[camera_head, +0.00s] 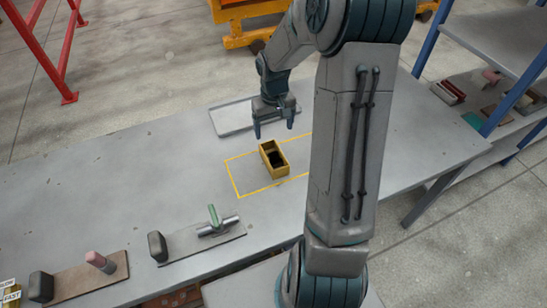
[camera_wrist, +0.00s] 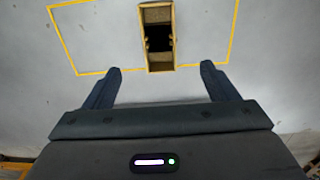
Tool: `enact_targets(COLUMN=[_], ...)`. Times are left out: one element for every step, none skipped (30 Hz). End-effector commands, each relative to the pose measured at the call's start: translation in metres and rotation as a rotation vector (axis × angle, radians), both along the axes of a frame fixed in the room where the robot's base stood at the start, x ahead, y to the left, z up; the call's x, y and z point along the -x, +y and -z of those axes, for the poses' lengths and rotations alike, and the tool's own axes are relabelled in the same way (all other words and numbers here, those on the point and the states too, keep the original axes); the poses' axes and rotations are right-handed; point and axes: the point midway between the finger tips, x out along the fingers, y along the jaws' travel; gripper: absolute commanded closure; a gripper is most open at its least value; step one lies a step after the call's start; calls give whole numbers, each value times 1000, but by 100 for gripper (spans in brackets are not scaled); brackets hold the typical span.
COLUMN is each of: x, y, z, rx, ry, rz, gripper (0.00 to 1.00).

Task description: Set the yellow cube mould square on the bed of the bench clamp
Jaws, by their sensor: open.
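The yellow mould (camera_head: 281,169) is an open-topped box with a dark inside, standing on the bench within a yellow painted outline. It also shows in the wrist view (camera_wrist: 157,14), top centre. My gripper (camera_head: 274,125) is open and empty, above and behind the mould in the head view. In the wrist view its fingers (camera_wrist: 163,67) are spread wider than the mould, which lies beyond the fingertips. Two clamp-like fixtures stand at the lower left: one with a green lever and metal cylinder (camera_head: 214,222), one with a pink knob (camera_head: 97,259). I cannot tell which is the bench clamp.
The yellow outline (camera_head: 232,180) marks bare grey bench top. A shallow grey tray (camera_head: 231,121) lies behind it. Dark upright blocks stand on the fixture plates. SLOW and FAST labels (camera_head: 9,292) show at the lower left corner. A shelf rack (camera_head: 505,40) is at the right.

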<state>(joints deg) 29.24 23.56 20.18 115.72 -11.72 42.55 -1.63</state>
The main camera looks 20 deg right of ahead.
Motion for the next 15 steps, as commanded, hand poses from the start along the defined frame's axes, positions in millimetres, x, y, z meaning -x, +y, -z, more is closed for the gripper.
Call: enact_targets(x=[2,2,1,1,1,1,1,1,1,1,1,1,1,1,1], y=[1,1,1,1,1,2,1,1,1,1,1,1,1,1,1], z=[11,17,25,31,37,44,49,53,58,62,64,67,69,70,71], rx=[-3,-3,-3,-2,-2,-3,-2,-1,-1,-1,-1,0,0,0,0], ry=[7,7,7,7,6,6,6,5,5,4,4,3,3,3,2], rz=[-2,-3,-2,-2,-3,-3,-3,-2,-2,-2,-2,-2,-2,-2,-2], gripper=[20,20,20,20,20,20,20,20,20,20,20,20,20,20,20])
